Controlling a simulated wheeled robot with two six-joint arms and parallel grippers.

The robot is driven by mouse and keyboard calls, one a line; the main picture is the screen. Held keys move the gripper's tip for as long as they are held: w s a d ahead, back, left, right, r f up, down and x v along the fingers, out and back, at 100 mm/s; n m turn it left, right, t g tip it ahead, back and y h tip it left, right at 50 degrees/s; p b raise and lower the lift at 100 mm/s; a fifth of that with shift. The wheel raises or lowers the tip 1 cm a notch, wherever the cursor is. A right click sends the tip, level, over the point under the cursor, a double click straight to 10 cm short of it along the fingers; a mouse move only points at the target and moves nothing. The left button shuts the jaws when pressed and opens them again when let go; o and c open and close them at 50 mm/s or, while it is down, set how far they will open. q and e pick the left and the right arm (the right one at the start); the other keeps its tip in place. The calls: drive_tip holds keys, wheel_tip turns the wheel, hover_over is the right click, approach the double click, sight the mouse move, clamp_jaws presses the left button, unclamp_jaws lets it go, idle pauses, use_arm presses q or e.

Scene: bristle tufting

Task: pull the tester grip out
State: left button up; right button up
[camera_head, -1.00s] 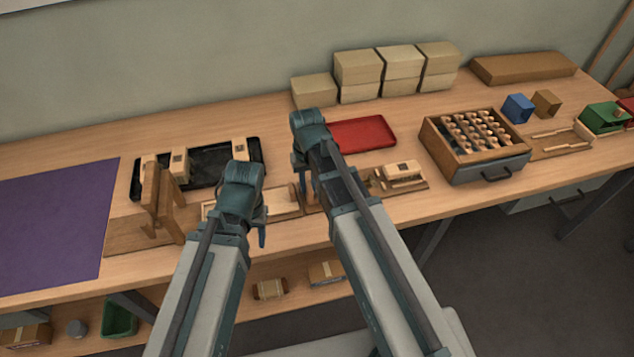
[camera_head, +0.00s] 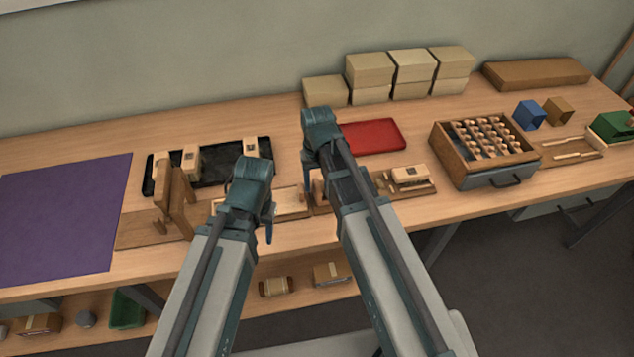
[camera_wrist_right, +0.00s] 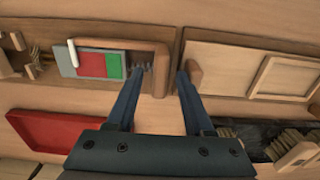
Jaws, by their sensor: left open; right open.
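The tester shows in the right wrist view as a wooden base with a grey, red and green scale (camera_wrist_right: 97,64), a white pointer (camera_wrist_right: 72,53) and a dark spring (camera_wrist_right: 143,70). A pale wooden bar, seemingly the tester grip (camera_wrist_right: 160,78), bends down at the spring's right end. My right gripper (camera_wrist_right: 158,80) is open, with one finger on each side of that bar; contact cannot be told. In the head view, my right gripper (camera_head: 308,185) points down and its arm hides most of the tester. My left gripper (camera_head: 268,225) is open near the front edge.
A wooden block (camera_wrist_right: 194,74) stands just beside my right finger. A framed wooden board (camera_wrist_right: 230,68) lies beside the tester. Around them are a red tray (camera_head: 372,136), a black tray (camera_head: 222,165), a brush block (camera_head: 410,175) and a wooden stand (camera_head: 172,200).

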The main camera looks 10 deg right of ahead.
use_arm(q)
wheel_tip(320, 180, up, 12)
drive_tip(key=p, duration=1.1)
drive_tip(key=shift+r+p, duration=0.15)
drive_tip(key=shift+p, duration=0.15)
use_arm(e)
wheel_tip(320, 180, up, 12)
drive_tip(key=shift+r, duration=0.2)
drive_tip(key=shift+s, duration=0.1)
